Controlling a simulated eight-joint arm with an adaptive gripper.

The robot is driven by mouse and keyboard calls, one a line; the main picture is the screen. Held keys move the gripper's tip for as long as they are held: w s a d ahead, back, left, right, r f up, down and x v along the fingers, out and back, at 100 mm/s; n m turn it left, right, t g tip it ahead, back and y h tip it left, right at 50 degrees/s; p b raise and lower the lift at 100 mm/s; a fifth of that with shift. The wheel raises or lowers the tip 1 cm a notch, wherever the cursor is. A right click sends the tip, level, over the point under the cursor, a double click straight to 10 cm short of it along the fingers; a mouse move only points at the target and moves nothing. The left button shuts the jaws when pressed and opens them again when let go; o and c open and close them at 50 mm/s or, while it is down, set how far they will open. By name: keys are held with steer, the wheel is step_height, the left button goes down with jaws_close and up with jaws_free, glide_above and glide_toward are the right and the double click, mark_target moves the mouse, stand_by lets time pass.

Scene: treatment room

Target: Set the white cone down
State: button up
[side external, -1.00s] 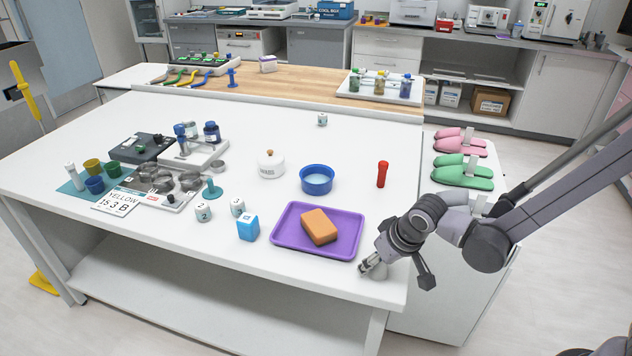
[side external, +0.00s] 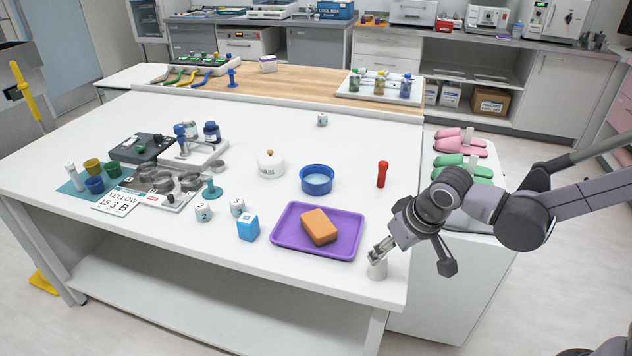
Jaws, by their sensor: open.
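The white cone (side external: 377,270) stands upright on the white table (side external: 300,281) near its front right corner, just right of the purple tray. My gripper (side external: 378,252) is open, with its fingertips close by the top of the cone. From this view I cannot tell whether the fingers still touch the cone. The cone's lower part is in plain sight and appears to rest on the table top.
The purple tray (side external: 284,238) with an orange sponge (side external: 319,227) lies left of the cone. The table edge is close in front of the cone.

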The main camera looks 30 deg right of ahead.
steer(key=s+d+r+t, duration=0.2)
steer(key=s+d+r, duration=0.6)
steer(key=d, duration=0.3)
steer(key=shift+s+r+t, duration=0.25)
steer(key=shift+r+t, duration=0.05)
